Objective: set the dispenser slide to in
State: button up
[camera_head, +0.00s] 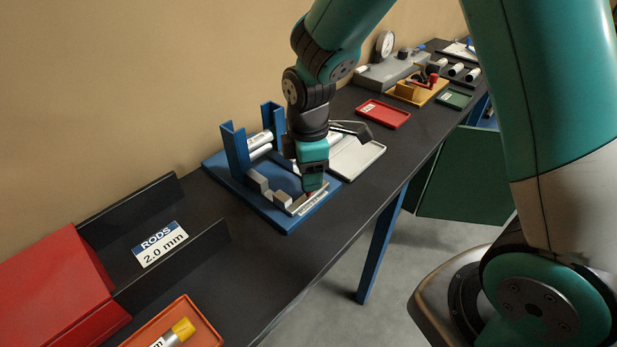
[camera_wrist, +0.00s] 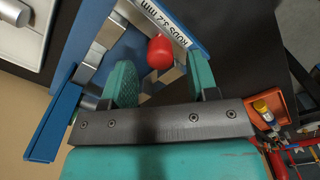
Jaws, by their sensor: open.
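The rod dispenser is a blue frame (camera_head: 236,150) on a blue base plate with silver rods between its uprights. Its front label (camera_wrist: 177,22) reads RODS 3.2 mm in the wrist view. The slide's red knob (camera_wrist: 160,52) stands beside that label, and a sliver of it shows under the gripper in the head view. My gripper (camera_wrist: 163,72) is open, with one green finger pad on each side of the knob and gaps visible. In the head view my gripper (camera_head: 312,180) is low over the dispenser's front part and hides most of the slide. The slide's exact position cannot be told.
A pale tray (camera_head: 355,158) lies right behind the dispenser, and a red tray (camera_head: 382,113) is farther back. At the near left are a black channel labelled RODS 2.0 mm (camera_head: 160,243), a red block (camera_head: 50,290) and an orange tray (camera_head: 207,329). The bench's front strip is clear.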

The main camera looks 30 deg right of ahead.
jog(key=shift+f, duration=1.45)
jog(key=shift+c, duration=0.5)
